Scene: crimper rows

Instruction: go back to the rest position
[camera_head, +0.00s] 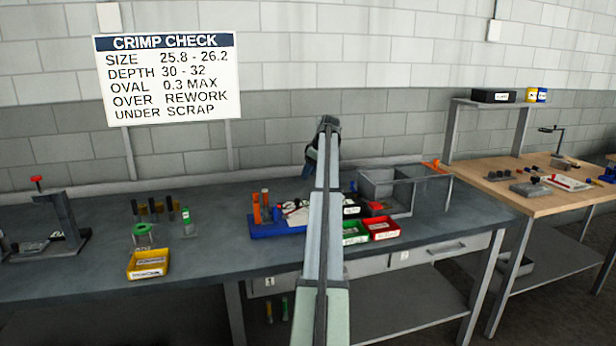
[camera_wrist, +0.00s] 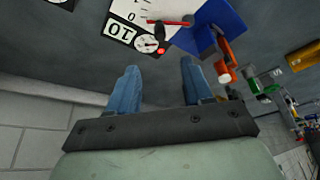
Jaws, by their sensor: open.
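My gripper (camera_wrist: 160,82) shows in the wrist view with its two blue fingers apart and nothing between them. It is above the grey workbench (camera_head: 200,255), with the bench surface beyond the fingertips. A blue tray (camera_head: 270,230) with orange-handled tools stands on the bench left of my arm. In the wrist view the blue tray (camera_wrist: 222,20) and a white card with a dial gauge (camera_wrist: 146,44) lie beyond the fingers, apart from them.
A clear-walled bin (camera_head: 405,200) and red (camera_head: 381,228) and green boxes stand right of my arm. A yellow box (camera_head: 148,263) and a press (camera_head: 60,220) stand at left. A wooden table (camera_head: 500,190) is at right. The bench front between the yellow box and blue tray is clear.

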